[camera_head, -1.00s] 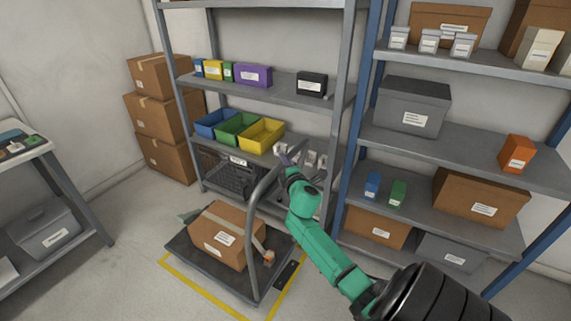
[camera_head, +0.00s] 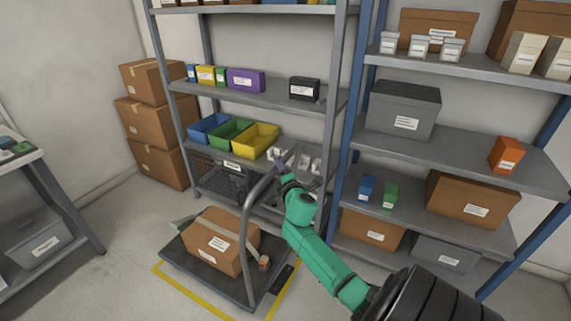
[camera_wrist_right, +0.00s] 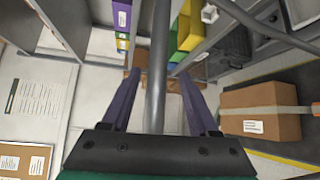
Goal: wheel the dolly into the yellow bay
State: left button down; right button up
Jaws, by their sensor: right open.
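The dolly (camera_head: 200,264) is a dark flat platform with a tall grey tube handle (camera_head: 249,235) on its right side. A taped cardboard box (camera_head: 215,245) rides on it; the box also shows in the right wrist view (camera_wrist_right: 262,110). The yellow bay outline (camera_head: 190,294) is on the floor. Its lines show along the dolly's front-left and right sides; the far sides are hidden. My right gripper (camera_head: 279,166) is at the top of the handle. In the right wrist view its purple fingers stand apart, with the handle tube (camera_wrist_right: 158,75) between them. My left gripper is out of view.
A grey shelf rack (camera_head: 270,95) with bins and a dark crate (camera_head: 218,180) stands just behind the dolly. A blue-post rack (camera_head: 450,140) is at right. Stacked cartons (camera_head: 155,125) stand at back left, a bench (camera_head: 40,170) at far left. Floor between bench and dolly is clear.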

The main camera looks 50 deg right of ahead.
jog(key=v, duration=1.3)
jog(key=shift+s, duration=0.3)
jog(key=shift+r, duration=0.1)
